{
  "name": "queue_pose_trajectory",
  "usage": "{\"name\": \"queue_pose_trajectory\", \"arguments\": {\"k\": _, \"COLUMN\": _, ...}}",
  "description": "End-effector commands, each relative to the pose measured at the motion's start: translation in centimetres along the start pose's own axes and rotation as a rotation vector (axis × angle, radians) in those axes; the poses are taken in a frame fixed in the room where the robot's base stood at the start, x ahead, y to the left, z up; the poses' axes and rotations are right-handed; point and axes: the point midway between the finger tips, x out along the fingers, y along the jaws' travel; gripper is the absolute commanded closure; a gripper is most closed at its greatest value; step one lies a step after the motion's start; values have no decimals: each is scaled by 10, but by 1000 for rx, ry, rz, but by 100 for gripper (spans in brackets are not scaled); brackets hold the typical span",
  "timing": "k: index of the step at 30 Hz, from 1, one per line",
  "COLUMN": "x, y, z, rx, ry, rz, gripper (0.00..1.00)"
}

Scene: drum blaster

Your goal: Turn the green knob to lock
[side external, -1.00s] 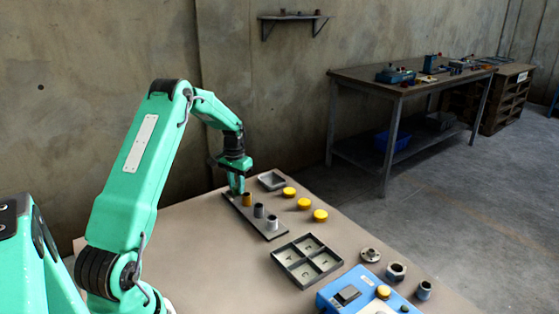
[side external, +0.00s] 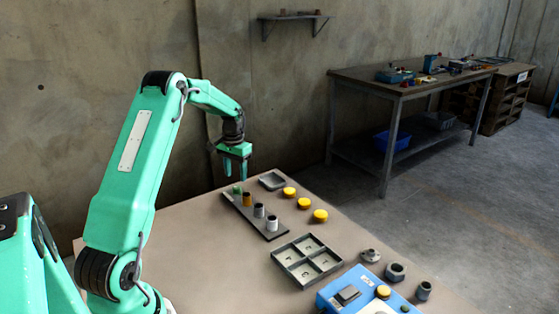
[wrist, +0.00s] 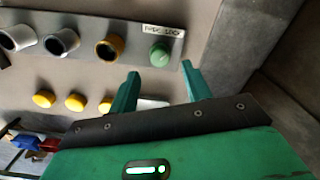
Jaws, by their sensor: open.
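The green knob (side external: 237,189) stands at the far left end of a dark strip (side external: 258,221) on the table. In the wrist view the green knob (wrist: 159,54) sits beside a white label whose text I cannot read with certainty. My gripper (side external: 236,172) is open and empty, above the table near the green knob. In the wrist view my gripper's fingertips (wrist: 157,72) are spread apart, with the knob just beyond the gap between them and not touched.
A yellow-brown cylinder (side external: 247,199), a dark grey one (side external: 259,210) and a light grey one (side external: 272,222) share the strip. Yellow round caps (side external: 304,203), a small tray (side external: 272,181), a four-compartment tray (side external: 307,261) and a blue box (side external: 350,294) lie nearby. The table's left part is clear.

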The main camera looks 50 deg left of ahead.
Motion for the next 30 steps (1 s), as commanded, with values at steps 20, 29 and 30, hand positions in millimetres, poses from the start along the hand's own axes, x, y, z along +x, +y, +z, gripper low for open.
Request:
{"name": "queue_pose_trajectory", "arguments": {"k": 20, "x": -30, "y": 0, "z": 0, "rx": 1, "ry": 1, "rz": 0, "gripper": 51}}
{"name": "queue_pose_trajectory", "arguments": {"k": 29, "x": -51, "y": 21, "z": 5, "rx": 21, "ry": 25, "rz": -7, "gripper": 51}}
{"name": "queue_pose_trajectory", "arguments": {"k": 30, "x": -57, "y": 27, "z": 7, "rx": 27, "ry": 32, "rz": -9, "gripper": 51}}
